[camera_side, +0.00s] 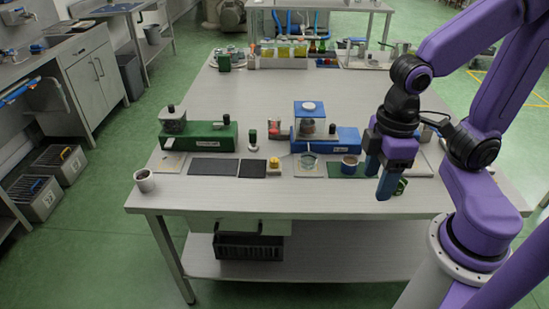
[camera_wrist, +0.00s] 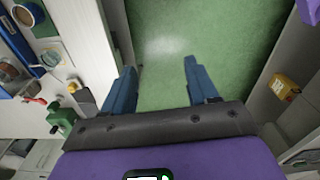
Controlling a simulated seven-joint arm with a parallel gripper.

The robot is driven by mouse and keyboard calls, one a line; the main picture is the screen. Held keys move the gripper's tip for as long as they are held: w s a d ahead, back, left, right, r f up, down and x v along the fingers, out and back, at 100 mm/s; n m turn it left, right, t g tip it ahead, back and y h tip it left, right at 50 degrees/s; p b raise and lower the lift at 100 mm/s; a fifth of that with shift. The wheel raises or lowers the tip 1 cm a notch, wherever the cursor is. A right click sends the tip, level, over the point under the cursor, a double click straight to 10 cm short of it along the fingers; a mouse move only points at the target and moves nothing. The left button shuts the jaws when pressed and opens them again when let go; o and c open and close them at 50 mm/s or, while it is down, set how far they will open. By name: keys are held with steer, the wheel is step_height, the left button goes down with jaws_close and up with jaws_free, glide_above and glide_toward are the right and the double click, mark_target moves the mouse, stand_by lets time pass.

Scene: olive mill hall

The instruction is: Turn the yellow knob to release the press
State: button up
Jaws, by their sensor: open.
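A small yellow knob-like piece (camera_side: 274,164) stands near the table's front edge in the side view, left of and in front of a blue machine (camera_side: 347,138). A green machine (camera_side: 215,137) stands further left. I cannot tell which machine is the press. A small yellow piece also shows at the left of the wrist view (camera_wrist: 73,86), beside a green item (camera_wrist: 62,117). My gripper (camera_side: 380,178) is open and empty over the table's front right part, well right of the yellow piece. In the wrist view, its blue fingers (camera_wrist: 163,84) are apart with only green floor between them.
A blue cup (camera_side: 349,166) and a small green object (camera_side: 401,187) are close to my gripper. Dark mats (camera_side: 213,166) lie in front of the green machine. A white cup (camera_side: 145,180) stands at the front left corner. Bottles and jars (camera_side: 283,50) line the back.

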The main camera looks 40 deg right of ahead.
steer(key=w+a+m, duration=0.3)
steer(key=w+m, duration=0.4)
steer(key=w, duration=0.5)
steer(key=m, duration=1.8)
glide_above(274, 159)
step_height(274, 159, down, 6)
steer(key=f, duration=0.1)
step_height(274, 159, down, 16)
steer(key=shift+s+f, duration=0.15)
steer(key=shift+f, duration=0.05)
steer(key=c, duration=1.1)
